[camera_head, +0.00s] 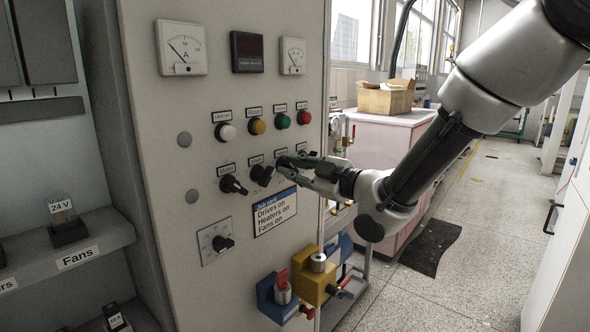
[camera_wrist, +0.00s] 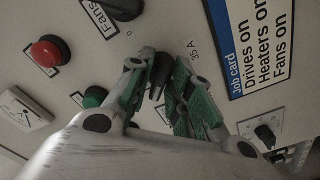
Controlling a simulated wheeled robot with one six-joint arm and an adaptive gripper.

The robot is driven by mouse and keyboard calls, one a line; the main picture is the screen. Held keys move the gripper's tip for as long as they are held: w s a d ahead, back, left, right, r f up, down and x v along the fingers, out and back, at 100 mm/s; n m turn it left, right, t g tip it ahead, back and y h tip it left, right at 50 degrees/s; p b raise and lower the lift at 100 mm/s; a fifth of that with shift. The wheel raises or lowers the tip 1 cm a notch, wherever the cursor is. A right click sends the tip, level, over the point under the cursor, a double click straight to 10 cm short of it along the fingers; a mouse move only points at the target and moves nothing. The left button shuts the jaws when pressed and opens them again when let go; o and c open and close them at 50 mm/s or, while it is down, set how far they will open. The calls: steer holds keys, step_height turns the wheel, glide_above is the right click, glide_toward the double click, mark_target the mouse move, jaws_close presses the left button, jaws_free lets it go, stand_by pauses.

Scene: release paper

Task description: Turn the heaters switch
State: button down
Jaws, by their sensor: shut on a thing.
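A grey control panel (camera_head: 180,120) has a row of black rotary switches under its coloured lamps. My gripper (camera_head: 288,167) is at the third switch from the left, under the green lamp. In the wrist view, my gripper (camera_wrist: 168,88) is shut on a black switch knob (camera_wrist: 160,70), a green-padded finger on each side. This knob is beside the switch labelled Fans (camera_wrist: 122,8); its own label cannot be read. The job card (camera_head: 274,211) reads Drives on, Heaters on, Fans on; it also shows in the wrist view (camera_wrist: 262,50).
Left of my gripper are two more switches (camera_head: 262,175) (camera_head: 233,185). A dial knob (camera_head: 222,243) is below them. Blue and yellow blocks (camera_head: 313,284) with padlocks jut out low on the panel. The floor (camera_head: 470,250) at right is mostly clear.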

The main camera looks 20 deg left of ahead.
steer(key=shift+f, duration=0.1)
steer(key=c, duration=1.5)
jaws_free()
steer(key=shift+d, duration=0.1)
steer(key=v, duration=0.7)
steer(key=shift+s+d, duration=0.1)
steer(key=shift+d, duration=0.05)
